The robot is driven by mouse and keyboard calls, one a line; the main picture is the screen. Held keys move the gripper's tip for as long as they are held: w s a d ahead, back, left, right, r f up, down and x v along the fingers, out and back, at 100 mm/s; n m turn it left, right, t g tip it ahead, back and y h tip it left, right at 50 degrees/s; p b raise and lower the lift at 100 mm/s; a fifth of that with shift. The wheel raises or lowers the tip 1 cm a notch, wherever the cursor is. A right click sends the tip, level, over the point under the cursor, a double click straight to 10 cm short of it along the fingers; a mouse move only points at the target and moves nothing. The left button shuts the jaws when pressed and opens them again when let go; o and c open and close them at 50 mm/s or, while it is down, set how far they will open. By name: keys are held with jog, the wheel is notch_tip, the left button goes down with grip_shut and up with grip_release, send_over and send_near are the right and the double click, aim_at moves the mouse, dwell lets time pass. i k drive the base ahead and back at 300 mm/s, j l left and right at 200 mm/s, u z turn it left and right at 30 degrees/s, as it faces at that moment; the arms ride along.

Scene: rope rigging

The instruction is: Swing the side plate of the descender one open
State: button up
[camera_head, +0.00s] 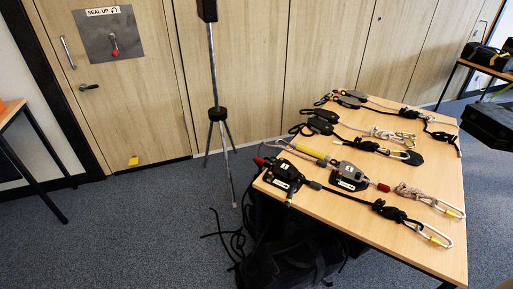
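Two dark descenders with white labels lie near the front left of the wooden table. The left descender (282,174) is at the table's left corner, with a red part at its upper left. The second descender (349,176) lies to its right. Their label marks are too small to read surely, so I cannot tell which is descender one. I cannot make out whether either side plate is open or shut. My gripper is not recognisable in this view.
The table (318,203) also holds ropes, carabiners (428,235) and more dark devices (320,124) farther back. A tripod pole (217,115) stands left of it. A black bag (280,264) and loose rope lie at its front left. Carpet is clear at left.

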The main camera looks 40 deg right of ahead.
aim_at(283, 168)
jog(key=i+j+z, duration=0.6)
jog(key=i, duration=0.15)
